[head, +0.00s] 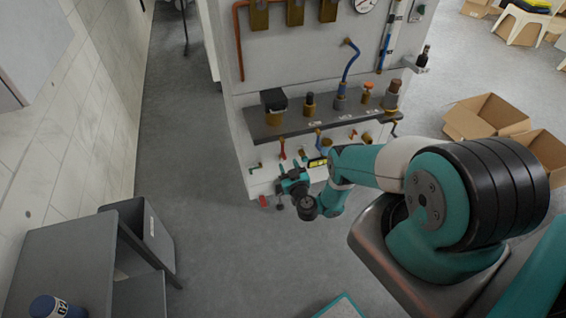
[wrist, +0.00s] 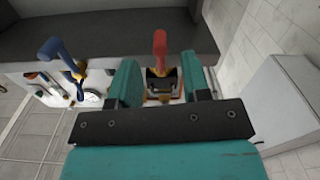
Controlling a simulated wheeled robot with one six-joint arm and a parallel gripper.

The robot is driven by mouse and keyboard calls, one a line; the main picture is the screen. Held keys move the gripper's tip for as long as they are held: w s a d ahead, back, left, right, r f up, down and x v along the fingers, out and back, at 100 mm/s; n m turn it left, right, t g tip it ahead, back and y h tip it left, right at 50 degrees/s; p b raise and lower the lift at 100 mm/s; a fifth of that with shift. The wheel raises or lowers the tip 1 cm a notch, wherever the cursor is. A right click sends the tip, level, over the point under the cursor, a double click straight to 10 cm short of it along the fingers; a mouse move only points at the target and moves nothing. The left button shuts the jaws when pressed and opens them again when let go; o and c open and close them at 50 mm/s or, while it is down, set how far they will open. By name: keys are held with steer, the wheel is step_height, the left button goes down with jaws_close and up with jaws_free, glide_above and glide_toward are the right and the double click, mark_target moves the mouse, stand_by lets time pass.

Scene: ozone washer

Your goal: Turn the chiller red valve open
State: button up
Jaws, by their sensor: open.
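In the wrist view, a red valve handle (wrist: 160,45) stands upright above a brass-and-dark valve body (wrist: 160,82). My gripper (wrist: 160,68) is open, with one teal finger on each side of the valve. In the head view, my gripper (head: 288,178) is low at the front of the panel, under the dark shelf. A small red handle (head: 282,149) shows just above it. The chiller label is not readable.
A blue-handled valve (wrist: 62,58) stands left in the wrist view. The dark shelf (head: 275,131) with fittings overhangs the lower valves. A white box-like unit (wrist: 283,105) is at wrist right. Cardboard boxes (head: 487,117) are at head right; floor left of the panel is clear.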

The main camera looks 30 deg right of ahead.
mark_target(285, 159)
steer(key=b+x, duration=0.4)
steer(key=x, duration=0.1)
steer(key=shift+w+f+b, duration=0.15)
steer(key=shift+f+b, duration=0.1)
steer(key=shift+b, duration=0.1)
steer(key=shift+w+d+r+b, duration=0.2)
steer(key=shift+w+r+b, duration=0.05)
steer(key=shift+w+b, duration=0.35)
jaws_close()
